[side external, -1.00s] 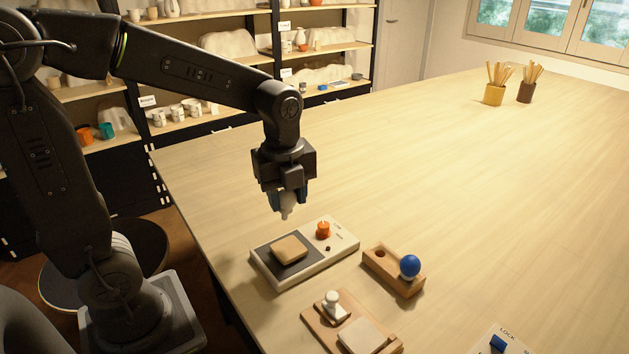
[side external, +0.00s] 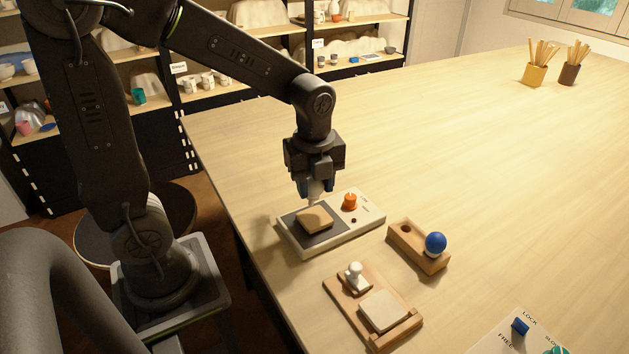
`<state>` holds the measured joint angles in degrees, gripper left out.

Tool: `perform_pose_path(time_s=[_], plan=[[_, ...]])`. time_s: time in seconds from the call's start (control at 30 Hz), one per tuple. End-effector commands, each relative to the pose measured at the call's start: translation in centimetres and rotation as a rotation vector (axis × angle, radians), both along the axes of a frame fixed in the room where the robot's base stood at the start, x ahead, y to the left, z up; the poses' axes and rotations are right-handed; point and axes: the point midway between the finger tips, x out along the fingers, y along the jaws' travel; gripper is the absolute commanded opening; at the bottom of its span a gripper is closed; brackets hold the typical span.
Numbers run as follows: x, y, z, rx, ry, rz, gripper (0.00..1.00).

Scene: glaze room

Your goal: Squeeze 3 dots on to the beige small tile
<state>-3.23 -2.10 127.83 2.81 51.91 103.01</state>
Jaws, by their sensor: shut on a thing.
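The beige small tile (side external: 314,219) lies flat on the dark pad of a white device (side external: 345,235). My gripper (side external: 316,187) is above the tile's back edge, pointing down. It is shut on a pale bulb with a nozzle (side external: 316,191), mostly hidden between the jaws. The nozzle tip is close over the tile; I cannot tell whether it touches. I can make out no dots on the tile's visible top.
The device has an orange knob (side external: 350,201). To its right, a wooden stand (side external: 407,248) has an empty hole and a blue ball (side external: 436,242). In front, a wooden board (side external: 401,334) carries a white stamp-like piece (side external: 356,277) and a pale tile (side external: 384,310).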

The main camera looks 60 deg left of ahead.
Motion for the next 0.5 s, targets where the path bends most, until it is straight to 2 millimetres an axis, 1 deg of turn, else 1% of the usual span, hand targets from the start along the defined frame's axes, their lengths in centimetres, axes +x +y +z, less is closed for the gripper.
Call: perform_pose_path(time_s=[0.2,0.5], plan=[[-0.03,0.0,-0.61,0.0,0.002,0.0,0.33],[-0.01,-0.01,-0.66,0.0,0.001,0.0,0.33]])
